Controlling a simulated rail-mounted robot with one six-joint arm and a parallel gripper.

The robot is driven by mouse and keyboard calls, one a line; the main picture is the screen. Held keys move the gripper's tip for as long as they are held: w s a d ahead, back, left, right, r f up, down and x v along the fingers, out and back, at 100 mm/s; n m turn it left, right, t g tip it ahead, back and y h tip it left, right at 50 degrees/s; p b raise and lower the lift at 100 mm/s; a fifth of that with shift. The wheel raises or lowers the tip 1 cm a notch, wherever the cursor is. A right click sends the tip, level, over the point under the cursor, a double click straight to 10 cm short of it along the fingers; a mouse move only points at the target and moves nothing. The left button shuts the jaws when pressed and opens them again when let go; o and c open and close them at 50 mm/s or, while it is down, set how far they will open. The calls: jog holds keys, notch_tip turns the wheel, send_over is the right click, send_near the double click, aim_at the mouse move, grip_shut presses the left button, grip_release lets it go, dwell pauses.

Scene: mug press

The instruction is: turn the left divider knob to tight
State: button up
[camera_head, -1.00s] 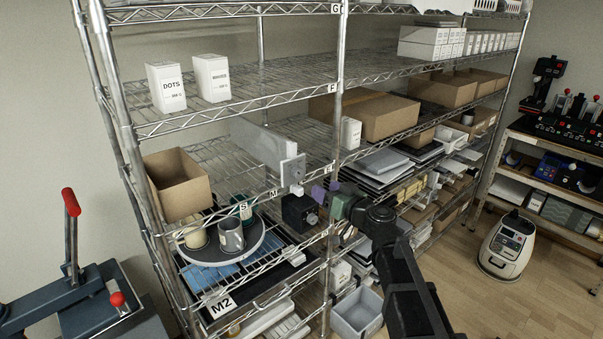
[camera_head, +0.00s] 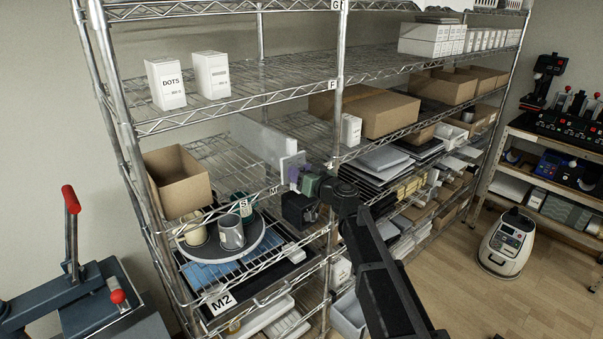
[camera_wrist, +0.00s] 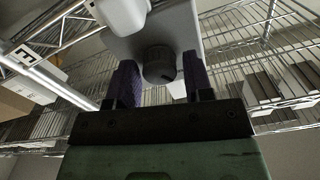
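The divider is a pale upright panel (camera_head: 262,142) on the shelf with the M label, with a light plate (camera_head: 292,166) at its front end. In the wrist view, a dark round knob (camera_wrist: 159,64) sits on the underside of the pale plate (camera_wrist: 172,30). My gripper (camera_wrist: 158,80) has its two purple fingers on either side of the knob, with a visible gap at least on the left. In the head view, my gripper (camera_head: 294,177) is at the plate and hides the knob. No tight or loose mark can be read.
A round tray (camera_head: 262,240) with mugs (camera_head: 231,232) stands to the left below. An open cardboard box (camera_head: 178,182) is further left. Wire shelf edges and a post (camera_head: 336,110) are close to my arm.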

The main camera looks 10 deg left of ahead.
jog(key=c, duration=0.6)
jog(key=shift+c, duration=0.2)
jog(key=shift+m, duration=0.5)
jog(key=m, duration=0.6)
jog(key=shift+m, duration=0.3)
jog(key=m, duration=0.6)
jog(key=shift+m, duration=0.3)
jog(key=o, duration=0.9)
